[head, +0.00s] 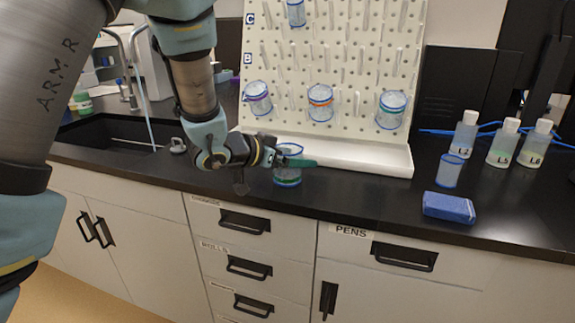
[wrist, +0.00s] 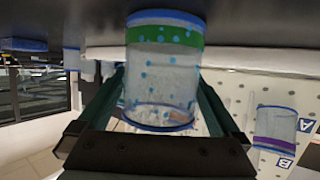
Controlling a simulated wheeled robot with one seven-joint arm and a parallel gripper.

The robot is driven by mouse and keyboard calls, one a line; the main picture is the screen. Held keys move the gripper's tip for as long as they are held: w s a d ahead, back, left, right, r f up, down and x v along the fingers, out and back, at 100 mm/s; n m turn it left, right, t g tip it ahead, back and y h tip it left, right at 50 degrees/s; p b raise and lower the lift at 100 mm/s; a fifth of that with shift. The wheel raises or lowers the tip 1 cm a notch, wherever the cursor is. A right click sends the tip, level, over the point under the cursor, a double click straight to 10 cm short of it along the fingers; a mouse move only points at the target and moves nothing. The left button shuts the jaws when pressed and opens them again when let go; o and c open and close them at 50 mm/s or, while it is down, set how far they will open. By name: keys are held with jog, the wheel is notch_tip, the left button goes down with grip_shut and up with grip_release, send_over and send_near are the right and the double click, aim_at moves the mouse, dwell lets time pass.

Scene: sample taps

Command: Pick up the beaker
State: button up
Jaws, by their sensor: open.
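A clear beaker (head: 287,179) with a blue rim and a green band stands on the black counter in front of the pegboard. My gripper (head: 291,158) is at this beaker, with a teal finger crossing in front of its upper part. In the wrist view, which is upside down, the beaker (wrist: 162,75) fills the space between the two open fingers (wrist: 160,95), one on each side. Whether either finger touches the glass cannot be told. The fingers hide part of the beaker in the head view.
Beakers with purple (head: 257,98), orange (head: 320,102) and green (head: 391,109) bands hang on the white pegboard (head: 345,60). A small blue-rimmed beaker (head: 449,170), a blue box (head: 448,208) and labelled bottles (head: 503,143) stand to the right. A sink (head: 110,135) lies left.

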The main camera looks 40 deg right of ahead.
jog(key=shift+d, duration=0.25)
jog(key=c, duration=1.3)
notch_tip(320, 180, up, 10)
jog(key=shift+f, duration=0.1)
